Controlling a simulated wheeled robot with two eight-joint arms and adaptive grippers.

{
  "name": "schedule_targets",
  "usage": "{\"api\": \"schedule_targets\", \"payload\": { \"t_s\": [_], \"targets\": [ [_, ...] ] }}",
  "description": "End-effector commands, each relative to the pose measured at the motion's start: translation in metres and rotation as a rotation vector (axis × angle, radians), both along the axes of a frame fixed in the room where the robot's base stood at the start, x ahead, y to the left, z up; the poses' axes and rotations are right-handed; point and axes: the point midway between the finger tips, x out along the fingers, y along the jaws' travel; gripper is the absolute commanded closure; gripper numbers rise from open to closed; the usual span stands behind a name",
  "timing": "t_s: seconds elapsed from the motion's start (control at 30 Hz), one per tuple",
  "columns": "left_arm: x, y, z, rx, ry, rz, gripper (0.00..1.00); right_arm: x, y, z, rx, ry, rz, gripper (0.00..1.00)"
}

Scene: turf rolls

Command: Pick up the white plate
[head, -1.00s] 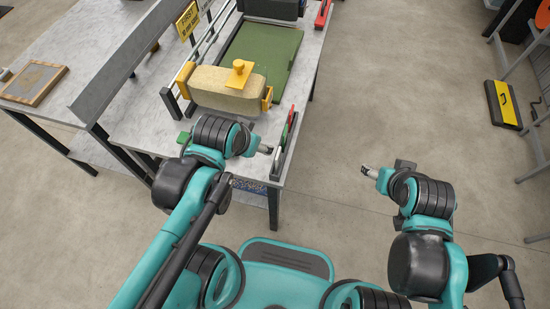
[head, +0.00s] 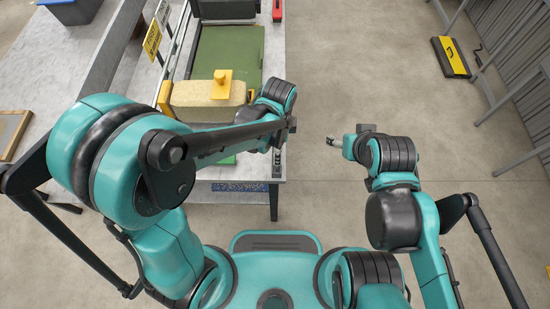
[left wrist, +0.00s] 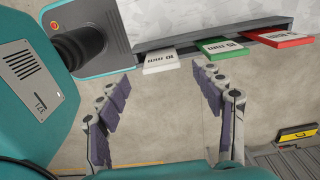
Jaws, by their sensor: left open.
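The white plate (left wrist: 160,61), with dark lettering, juts from the bench edge in the left wrist view. A green plate (left wrist: 222,46) and a red plate (left wrist: 285,40) stick out beside it to the right. My left gripper (left wrist: 154,78) is open and empty, its fingers spread below the white plate in the picture, apart from it. In the head view my left gripper (head: 277,162) points down at the bench's right edge; I cannot make out the white plate there. My right gripper (head: 333,141) hangs over the floor; its jaws are too small to judge.
A yellow and black case (head: 451,56) lies on the floor at right.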

Motion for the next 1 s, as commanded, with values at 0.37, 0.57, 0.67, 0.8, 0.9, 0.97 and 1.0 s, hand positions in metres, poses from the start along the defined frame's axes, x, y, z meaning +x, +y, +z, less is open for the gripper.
{"api": "schedule_targets", "payload": {
  "t_s": [0.37, 0.57, 0.67, 0.8, 0.9, 0.97, 1.0],
  "targets": [
    [0.002, 0.004, -0.051, -0.001, -0.001, 0.003, 0.33, 0.0, 0.0, -0.027, 0.0, 0.0, 0.0, 0.37],
    [0.002, 0.004, -0.054, -0.001, -0.001, 0.003, 0.33, 0.0, 0.0, -0.027, 0.0, 0.0, 0.0, 0.37],
    [0.002, 0.004, -0.054, -0.001, -0.001, 0.003, 0.41, 0.0, 0.0, -0.026, 0.0, 0.0, 0.0, 0.37],
    [0.002, 0.004, -0.053, -0.001, -0.001, 0.003, 0.78, 0.0, 0.0, -0.026, 0.0, 0.0, 0.0, 0.37],
    [0.002, 0.004, -0.053, -0.001, -0.002, 0.003, 0.86, 0.0, 0.0, -0.027, 0.0, 0.0, 0.0, 0.37],
    [0.002, 0.004, -0.053, -0.001, -0.002, 0.003, 0.86, 0.0, 0.0, -0.027, 0.0, 0.0, 0.0, 0.37],
    [0.002, 0.004, -0.053, -0.001, -0.002, 0.003, 0.86, 0.0, 0.0, -0.027, 0.0, 0.0, 0.0, 0.37]
  ]
}}
